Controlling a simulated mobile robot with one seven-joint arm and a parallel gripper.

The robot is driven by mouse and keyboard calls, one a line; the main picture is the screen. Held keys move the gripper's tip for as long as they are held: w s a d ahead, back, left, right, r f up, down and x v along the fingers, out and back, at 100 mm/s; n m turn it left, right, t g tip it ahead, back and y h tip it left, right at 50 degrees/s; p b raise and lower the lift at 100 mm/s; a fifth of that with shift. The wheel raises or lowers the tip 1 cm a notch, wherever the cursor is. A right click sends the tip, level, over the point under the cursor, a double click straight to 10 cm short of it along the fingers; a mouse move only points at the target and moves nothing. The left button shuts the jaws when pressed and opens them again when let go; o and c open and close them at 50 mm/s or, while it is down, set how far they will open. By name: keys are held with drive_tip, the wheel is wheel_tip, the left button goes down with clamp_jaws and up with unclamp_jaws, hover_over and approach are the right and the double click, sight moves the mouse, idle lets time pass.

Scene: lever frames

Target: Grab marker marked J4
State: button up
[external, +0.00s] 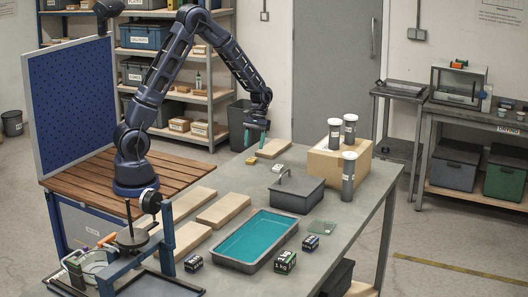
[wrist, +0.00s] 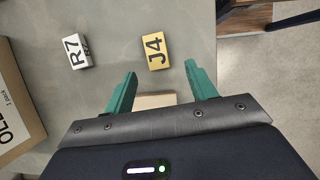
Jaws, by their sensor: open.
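The J4 marker is a small yellow block (wrist: 156,51) with black lettering on its upper face. In the wrist view it lies on the grey table just beyond my fingertips, roughly in line with the gap between them. In the external view it is a small yellowish block (external: 252,160) on the table. My gripper (external: 256,142) is above the table's far end, fingers pointing down. Its two green fingers (wrist: 160,72) are spread apart with nothing held between them.
A white R7 block (wrist: 76,51) lies left of J4 in the wrist view, near a cardboard box (wrist: 17,100). A wooden board (wrist: 155,100) lies below my gripper. A grey lidded box (external: 296,190) and a teal tray (external: 228,261) stand nearer the front.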

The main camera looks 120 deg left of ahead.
sight(252, 159)
drive_tip(key=shift+w+x, duration=0.15)
drive_tip(key=shift+x, duration=1.3)
drive_tip(key=shift+w+x, duration=0.1)
drive_tip(key=shift+x, duration=1.3)
drive_tip(key=shift+d, duration=0.2)
drive_tip(key=c, duration=1.1)
drive_tip(key=shift+o, duration=0.2)
drive_tip(key=shift+r, duration=0.15)
